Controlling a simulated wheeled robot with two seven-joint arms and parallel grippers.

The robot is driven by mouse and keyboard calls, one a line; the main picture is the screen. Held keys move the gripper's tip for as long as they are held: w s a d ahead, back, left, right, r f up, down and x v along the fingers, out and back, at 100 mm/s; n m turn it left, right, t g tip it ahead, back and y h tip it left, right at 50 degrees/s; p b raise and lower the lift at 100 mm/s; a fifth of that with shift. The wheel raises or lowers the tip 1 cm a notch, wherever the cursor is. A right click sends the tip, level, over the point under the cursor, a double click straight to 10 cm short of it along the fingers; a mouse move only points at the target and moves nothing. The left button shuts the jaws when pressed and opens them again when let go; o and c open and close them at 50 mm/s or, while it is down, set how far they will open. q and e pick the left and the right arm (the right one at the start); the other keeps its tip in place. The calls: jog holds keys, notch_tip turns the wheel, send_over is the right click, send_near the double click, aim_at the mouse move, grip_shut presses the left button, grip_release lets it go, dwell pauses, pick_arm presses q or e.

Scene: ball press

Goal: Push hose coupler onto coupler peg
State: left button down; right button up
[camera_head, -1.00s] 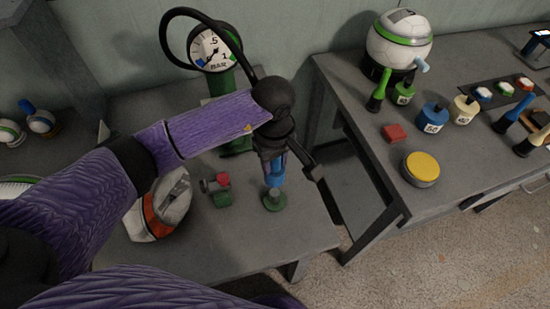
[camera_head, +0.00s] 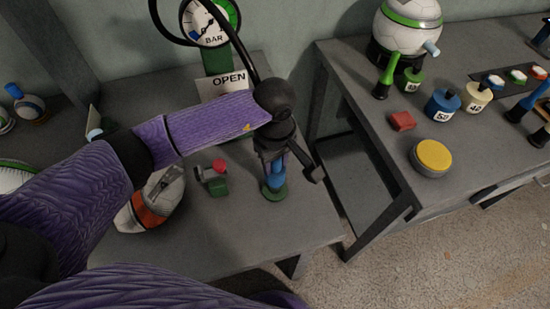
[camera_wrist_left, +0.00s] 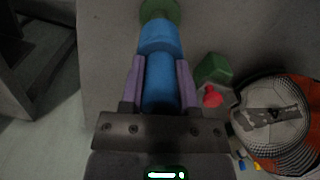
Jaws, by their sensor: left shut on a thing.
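The blue hose coupler (camera_head: 275,179) stands upright over the round green base of the coupler peg (camera_head: 275,194), at the table's front right. The peg's grey post does not show now; the coupler covers it. My left gripper (camera_head: 272,160) is shut on the coupler from above. In the left wrist view, the purple fingers of the gripper (camera_wrist_left: 160,85) flank the blue coupler (camera_wrist_left: 160,40), which reaches the green base (camera_wrist_left: 160,10). How firmly it is seated cannot be told. My right gripper is not in view.
A green valve with a red knob (camera_head: 218,168) and a white-orange ball (camera_head: 155,200) stand left of the peg. Behind are a pressure gauge (camera_head: 210,18) and an OPEN sign (camera_head: 222,84). A second table (camera_head: 390,150) with several items stands right, across a gap.

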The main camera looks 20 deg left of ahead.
aim_at(275, 173)
pick_arm(q)
jog(key=shift+b, duration=0.4)
dwell(0.9)
jog(key=shift+f, duration=0.15)
jog(key=shift+f+b, duration=0.3)
jog(key=shift+b, duration=0.1)
jog(key=shift+f+b, duration=1.45)
jog(key=shift+f, duration=0.25)
jog(key=shift+c, duration=1.4)
grip_release()
notch_tip(275, 173, up, 10)
jog(key=shift+p, duration=1.1)
